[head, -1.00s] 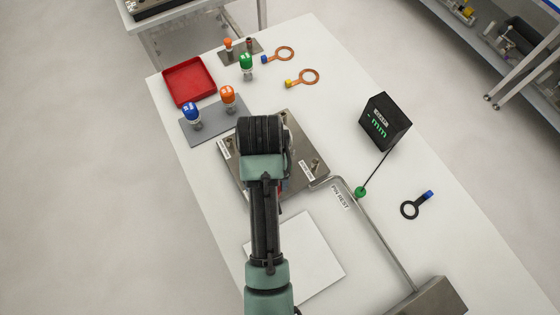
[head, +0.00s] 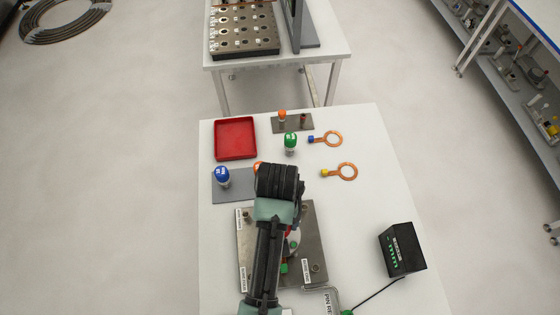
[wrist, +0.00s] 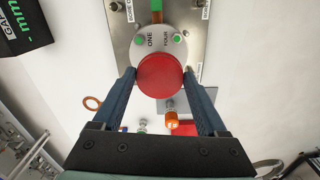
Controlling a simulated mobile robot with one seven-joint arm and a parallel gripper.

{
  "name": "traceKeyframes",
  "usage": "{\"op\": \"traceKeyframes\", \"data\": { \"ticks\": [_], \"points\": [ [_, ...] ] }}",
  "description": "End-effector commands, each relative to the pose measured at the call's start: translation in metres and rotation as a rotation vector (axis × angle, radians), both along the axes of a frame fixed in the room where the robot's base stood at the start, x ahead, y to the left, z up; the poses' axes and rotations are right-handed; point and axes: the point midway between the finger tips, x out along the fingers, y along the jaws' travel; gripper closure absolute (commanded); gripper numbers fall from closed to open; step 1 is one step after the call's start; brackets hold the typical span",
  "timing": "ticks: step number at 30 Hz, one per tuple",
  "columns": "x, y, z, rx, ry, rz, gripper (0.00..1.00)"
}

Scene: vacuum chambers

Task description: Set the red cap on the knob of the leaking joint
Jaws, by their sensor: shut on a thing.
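My gripper (wrist: 160,73) is shut on the round red cap (wrist: 160,78), one blue-grey finger on each side of it. Behind the cap in the wrist view is a round steel flange (wrist: 148,46) with green marks and the words ONE and FOUR. The cap hides the flange's lower part, and I cannot tell whether it touches it. No knob under the cap shows. The flange sits on a steel plate (head: 312,225) with label strips. In the head view my arm hides most of the flange and the gripper.
A red tray (head: 235,139), blue-topped (head: 222,177) and green-topped (head: 290,143) pieces, and two orange rings (head: 332,139) (head: 347,171) lie beyond the plate. A black display box (head: 402,249) stands at right. Clear white table lies between plate and box.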

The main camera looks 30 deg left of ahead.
Motion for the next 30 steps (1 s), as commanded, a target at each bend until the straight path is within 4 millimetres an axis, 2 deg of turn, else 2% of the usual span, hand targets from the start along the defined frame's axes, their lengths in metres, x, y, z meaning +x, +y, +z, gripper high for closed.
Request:
{"op": "traceKeyframes", "data": {
  "ticks": [15,30],
  "points": [
    [0.0,0.0,-0.043,-0.001,0.002,-0.001,0.76],
    [0.0,0.0,-0.052,0.0,0.0,-0.001,0.76]
  ]
}}
